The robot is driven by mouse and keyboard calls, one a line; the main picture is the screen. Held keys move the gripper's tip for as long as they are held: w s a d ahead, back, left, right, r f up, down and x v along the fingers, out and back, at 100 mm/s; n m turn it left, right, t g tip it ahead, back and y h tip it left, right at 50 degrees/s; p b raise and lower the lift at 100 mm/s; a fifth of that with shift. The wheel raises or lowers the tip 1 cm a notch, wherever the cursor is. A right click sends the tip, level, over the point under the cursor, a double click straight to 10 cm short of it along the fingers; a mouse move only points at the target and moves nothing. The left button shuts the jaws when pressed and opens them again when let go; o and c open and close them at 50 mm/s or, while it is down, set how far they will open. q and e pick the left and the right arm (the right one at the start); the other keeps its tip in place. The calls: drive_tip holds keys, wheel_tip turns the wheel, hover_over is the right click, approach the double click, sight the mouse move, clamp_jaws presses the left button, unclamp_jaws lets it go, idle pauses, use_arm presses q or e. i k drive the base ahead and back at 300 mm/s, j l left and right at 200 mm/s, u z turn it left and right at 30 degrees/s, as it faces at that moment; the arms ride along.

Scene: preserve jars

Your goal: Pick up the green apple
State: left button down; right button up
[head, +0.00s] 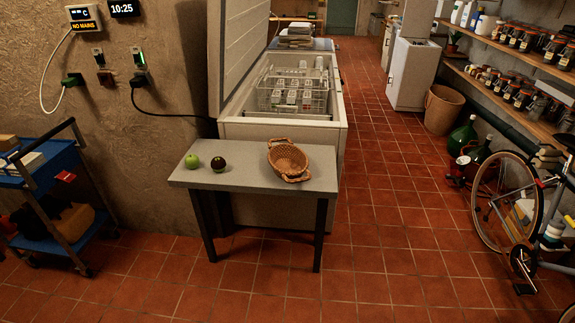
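A green apple (192,161) sits at the left end of a small grey-topped table (238,178). A dark round fruit (218,164) sits just to its right, with a small gap or touching; I cannot tell which. A wicker basket with handles (288,160) stands on the right part of the same table. It looks empty. Neither of my grippers shows in the head view.
An open chest freezer (333,125) with wire baskets stands behind the table. A bicycle (505,205) and jar shelves line the right. The tiled floor in front is clear.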

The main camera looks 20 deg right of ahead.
sight(192, 161)
drive_tip(key=z, duration=0.3)
drive_tip(key=i+j+z, duration=0.7)
drive_tip(key=j+z, duration=0.2)
drive_tip(key=j, duration=0.2)
